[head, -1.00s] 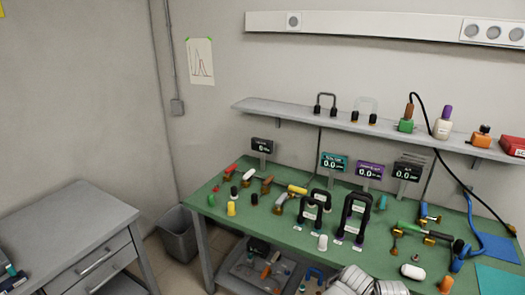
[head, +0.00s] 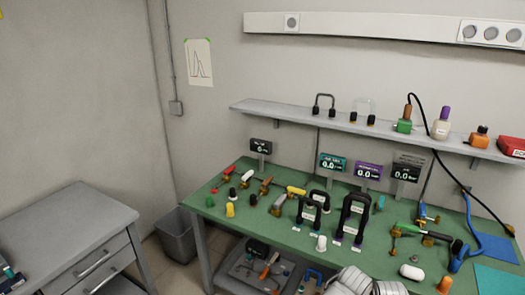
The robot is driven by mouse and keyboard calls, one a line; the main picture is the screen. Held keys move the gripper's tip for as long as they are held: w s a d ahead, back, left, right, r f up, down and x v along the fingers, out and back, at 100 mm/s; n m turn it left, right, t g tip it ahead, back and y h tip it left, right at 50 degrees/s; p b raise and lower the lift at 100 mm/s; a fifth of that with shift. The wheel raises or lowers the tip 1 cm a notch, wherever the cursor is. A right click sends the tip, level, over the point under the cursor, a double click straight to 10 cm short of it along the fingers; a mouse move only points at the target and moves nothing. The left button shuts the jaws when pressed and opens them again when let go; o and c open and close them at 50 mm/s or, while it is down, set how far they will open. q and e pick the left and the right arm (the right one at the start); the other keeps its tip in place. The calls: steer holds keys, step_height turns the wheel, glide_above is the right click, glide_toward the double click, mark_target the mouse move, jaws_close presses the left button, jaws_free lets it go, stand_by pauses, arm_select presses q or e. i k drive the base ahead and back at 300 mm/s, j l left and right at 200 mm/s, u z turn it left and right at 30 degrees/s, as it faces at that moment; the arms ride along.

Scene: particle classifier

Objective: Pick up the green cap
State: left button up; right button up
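A small green cap (head: 210,201) stands at the left end of the green-topped workbench (head: 262,222), near its front left edge. It is small in the head view, and its details are hard to make out. Neither of my grippers can be made out in the head view, so I cannot see where they are relative to the cap.
A yellow cap (head: 230,210) and a black cap (head: 232,193) stand close right of the green cap. Black handled frames (head: 308,213) stand mid-bench. A grey bin (head: 177,236) and drawer cabinet (head: 75,236) are left of the bench.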

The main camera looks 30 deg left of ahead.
mark_target(209, 199)
steer(key=u, duration=1.45)
steer(key=z, duration=0.4)
steer(key=i+j+z, duration=0.2)
steer(key=z, duration=0.15)
steer(key=i+j+z, duration=0.2)
steer(key=j+z, duration=0.15)
steer(key=i+j, duration=0.15)
steer(key=j, duration=0.25)
steer(key=i+j+z, duration=0.1)
steer(key=j, duration=0.25)
steer(key=i+j, duration=0.2)
steer(key=j, duration=0.2)
steer(key=i+j+z, duration=0.15)
steer(key=j, duration=0.25)
steer(key=i+j, duration=0.1)
steer(key=j, duration=0.3)
